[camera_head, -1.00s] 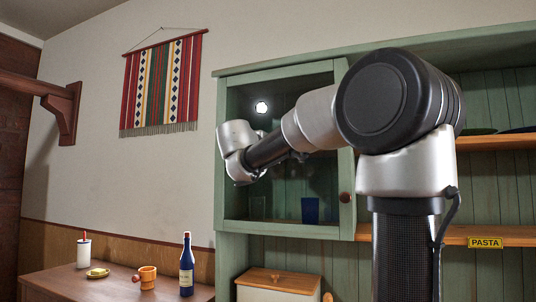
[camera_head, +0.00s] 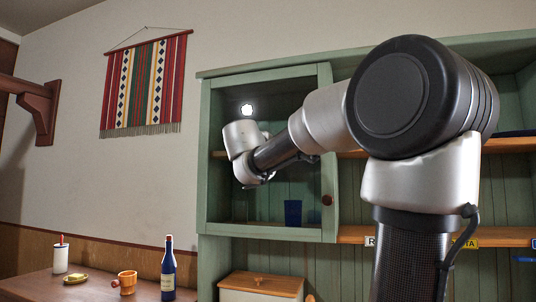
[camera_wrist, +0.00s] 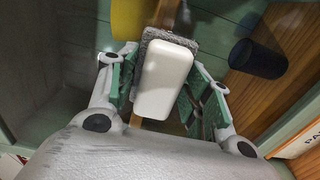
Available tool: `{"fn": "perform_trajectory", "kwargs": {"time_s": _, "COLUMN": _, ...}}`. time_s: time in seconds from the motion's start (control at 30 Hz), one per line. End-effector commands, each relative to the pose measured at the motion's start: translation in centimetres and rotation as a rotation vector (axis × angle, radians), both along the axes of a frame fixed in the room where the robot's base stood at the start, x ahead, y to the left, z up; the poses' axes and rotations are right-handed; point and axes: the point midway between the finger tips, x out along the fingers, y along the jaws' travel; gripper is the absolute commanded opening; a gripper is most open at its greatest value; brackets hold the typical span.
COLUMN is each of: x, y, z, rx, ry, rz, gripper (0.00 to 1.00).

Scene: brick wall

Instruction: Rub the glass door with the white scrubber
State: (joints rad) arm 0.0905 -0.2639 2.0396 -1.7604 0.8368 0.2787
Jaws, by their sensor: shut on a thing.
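My gripper (camera_wrist: 168,95) is shut on the white scrubber (camera_wrist: 165,80), which has a white body and a grey pad on its far side. The green finger pads lie on both sides of it in the wrist view. The glass door (camera_head: 268,190) is a green-framed pane with a round brown knob, on the cabinet in the head view. My arm's wrist is in front of the door's upper left part, and hides the gripper and scrubber there. I cannot tell whether the grey pad touches the glass.
A blue cup (camera_head: 292,212) stands behind the glass. To the left, a dark bottle (camera_head: 168,268), an orange mug (camera_head: 125,281), a yellow item on a dish (camera_head: 75,278) and a white canister (camera_head: 60,258) stand on a wooden counter (camera_head: 35,286). A wooden-lidded box (camera_head: 262,284) stands below the door.

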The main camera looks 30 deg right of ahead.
Motion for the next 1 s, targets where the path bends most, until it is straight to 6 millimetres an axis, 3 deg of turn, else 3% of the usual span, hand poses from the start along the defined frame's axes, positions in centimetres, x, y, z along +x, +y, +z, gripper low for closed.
{"fn": "perform_trajectory", "kwargs": {"time_s": 0.3, "x": -1.9, "y": -1.6, "z": 0.0, "rx": 0.001, "ry": -0.001, "rz": -0.002, "gripper": 0.27}}
{"fn": "perform_trajectory", "kwargs": {"time_s": 0.77, "x": -1.9, "y": -1.3, "z": 2.2, "rx": 0.001, "ry": -0.001, "rz": -0.001, "gripper": 0.27}}
{"fn": "perform_trajectory", "kwargs": {"time_s": 1.0, "x": -0.3, "y": -0.3, "z": 2.2, "rx": 0.0, "ry": 0.0, "rz": 0.001, "gripper": 0.27}}
